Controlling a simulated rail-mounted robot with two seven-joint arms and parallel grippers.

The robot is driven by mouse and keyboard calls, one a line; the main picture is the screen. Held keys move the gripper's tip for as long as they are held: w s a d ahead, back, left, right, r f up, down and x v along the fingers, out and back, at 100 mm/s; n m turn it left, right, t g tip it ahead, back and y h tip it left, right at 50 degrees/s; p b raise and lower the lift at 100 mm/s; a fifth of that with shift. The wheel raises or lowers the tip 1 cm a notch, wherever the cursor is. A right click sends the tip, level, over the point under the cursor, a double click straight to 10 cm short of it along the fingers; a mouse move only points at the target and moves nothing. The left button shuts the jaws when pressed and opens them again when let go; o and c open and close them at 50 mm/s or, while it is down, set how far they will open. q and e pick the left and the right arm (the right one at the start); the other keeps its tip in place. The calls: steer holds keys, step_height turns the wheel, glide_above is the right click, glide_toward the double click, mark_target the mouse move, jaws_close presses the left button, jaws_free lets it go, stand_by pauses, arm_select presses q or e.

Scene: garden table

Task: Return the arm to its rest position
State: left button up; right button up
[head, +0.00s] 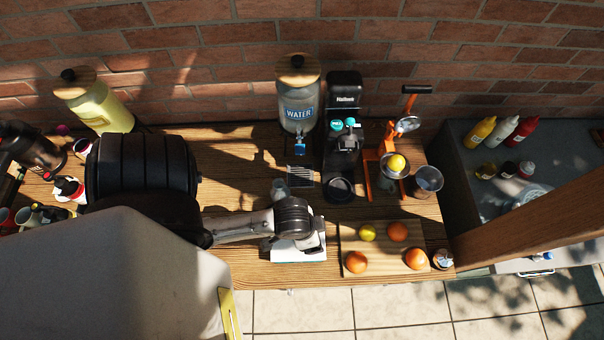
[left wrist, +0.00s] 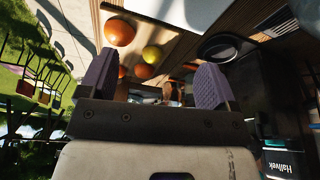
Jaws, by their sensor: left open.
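My left arm (head: 240,228) comes in from the left across the wooden table (head: 235,265). Oranges (left wrist: 119,29) and a yellow-green fruit (left wrist: 151,54) show beyond the pads. My right gripper is in neither view.
The cutting board (head: 380,240) holds oranges and a lemon. Behind stand a water dispenser (head: 298,95), a black coffee machine (head: 343,135), an orange juicer (head: 386,170) and a metal cup (head: 427,180). A clear glass (head: 280,188) is close behind the wrist. Bottles crowd the left end.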

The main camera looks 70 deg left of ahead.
arm_select(q)
steer(key=s, duration=0.1)
steer(key=s+r+m, duration=0.1)
steer(key=shift+s+a+r, duration=0.1)
steer(key=shift+s+a, duration=0.15)
steer(key=shift+s, duration=0.05)
